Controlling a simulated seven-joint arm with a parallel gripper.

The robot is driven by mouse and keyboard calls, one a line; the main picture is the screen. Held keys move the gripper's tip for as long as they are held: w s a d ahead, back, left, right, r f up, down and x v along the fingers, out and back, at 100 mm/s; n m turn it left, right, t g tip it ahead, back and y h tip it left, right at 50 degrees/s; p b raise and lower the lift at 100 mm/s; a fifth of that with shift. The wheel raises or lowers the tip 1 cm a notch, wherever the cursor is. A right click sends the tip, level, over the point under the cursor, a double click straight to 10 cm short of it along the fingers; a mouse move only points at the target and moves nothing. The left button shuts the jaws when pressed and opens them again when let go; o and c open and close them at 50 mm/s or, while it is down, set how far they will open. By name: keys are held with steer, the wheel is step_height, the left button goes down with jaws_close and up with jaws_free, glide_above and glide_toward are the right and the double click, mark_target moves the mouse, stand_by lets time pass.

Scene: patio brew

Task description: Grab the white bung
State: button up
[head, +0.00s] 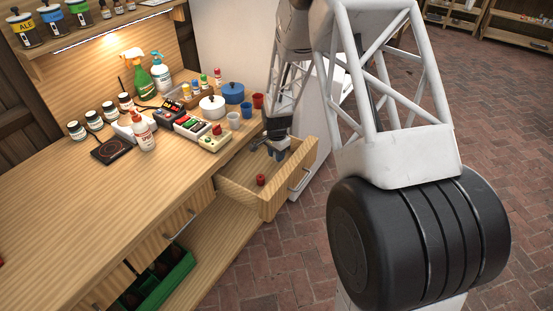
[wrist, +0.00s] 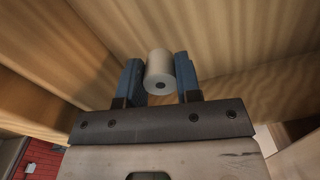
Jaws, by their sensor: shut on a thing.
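The bung cannot be made out in the head view. I cannot tell whether it touches the drawer floor.
A red bung-like piece (head: 260,180) stands in the drawer, nearer its front. The workbench (head: 90,215) beside it holds bottles, pots, cups and small devices. A green crate (head: 160,282) sits below the bench. The brick floor (head: 285,250) in front is clear.

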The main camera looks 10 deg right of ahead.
steer(key=shift+r, duration=3.4)
